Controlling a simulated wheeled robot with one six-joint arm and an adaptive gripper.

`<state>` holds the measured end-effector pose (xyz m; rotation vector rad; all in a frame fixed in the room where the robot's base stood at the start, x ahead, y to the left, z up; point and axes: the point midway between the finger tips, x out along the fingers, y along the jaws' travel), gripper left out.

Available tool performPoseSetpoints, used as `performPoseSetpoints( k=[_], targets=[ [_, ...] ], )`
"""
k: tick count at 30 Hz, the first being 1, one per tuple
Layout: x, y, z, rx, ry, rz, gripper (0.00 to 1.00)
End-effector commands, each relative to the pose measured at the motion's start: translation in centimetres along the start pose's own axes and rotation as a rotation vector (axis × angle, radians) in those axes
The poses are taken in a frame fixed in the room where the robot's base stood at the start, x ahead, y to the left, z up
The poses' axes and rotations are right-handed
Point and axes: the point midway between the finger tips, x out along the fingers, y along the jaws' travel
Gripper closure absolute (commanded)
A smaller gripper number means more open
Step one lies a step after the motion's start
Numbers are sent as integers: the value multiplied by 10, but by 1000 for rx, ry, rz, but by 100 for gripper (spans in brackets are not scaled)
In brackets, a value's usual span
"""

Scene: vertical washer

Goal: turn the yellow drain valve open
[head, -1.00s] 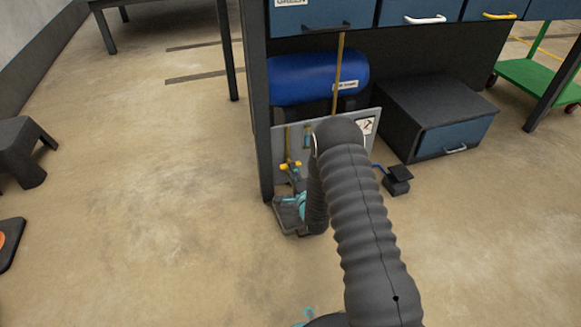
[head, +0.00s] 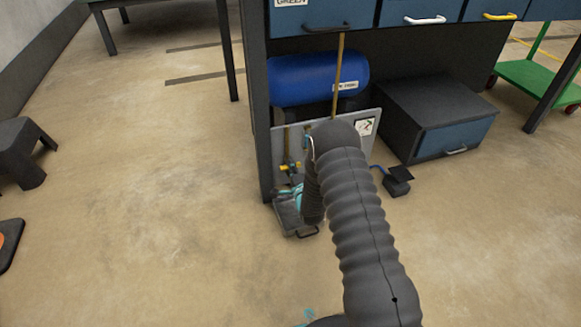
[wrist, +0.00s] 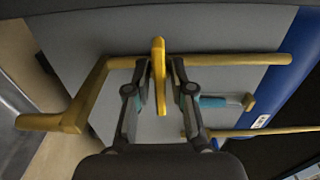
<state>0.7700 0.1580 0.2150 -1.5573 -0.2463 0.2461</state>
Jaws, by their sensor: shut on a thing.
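The yellow drain valve handle (wrist: 160,75) is a narrow bar standing between my fingers in the wrist view, across a brass pipe (wrist: 235,59) in front of a grey panel. My gripper (wrist: 160,88) is shut on the handle, one finger on each side. In the head view the yellow valve (head: 290,167) shows low on the panel, just left of my arm.
A grey tray (head: 286,214) lies on the floor below the valve. A blue tank (head: 310,80) sits behind the panel (head: 364,142). A black pedal (head: 398,182) and a drawer cabinet (head: 450,138) are to the right.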

Motion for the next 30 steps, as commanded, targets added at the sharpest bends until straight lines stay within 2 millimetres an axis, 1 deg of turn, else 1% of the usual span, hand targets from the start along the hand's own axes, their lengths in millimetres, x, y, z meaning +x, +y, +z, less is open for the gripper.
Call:
performPoseSetpoints(
  k=[5, 11, 17, 30],
  targets=[
    [0, 0, 0, -27, 0, 1, 100],
    [0, 0, 0, -123, 0, 1, 100],
    [0, 0, 0, -286, 0, 1, 100],
    [0, 0, 0, -706, 0, 1, 100]
  ],
)
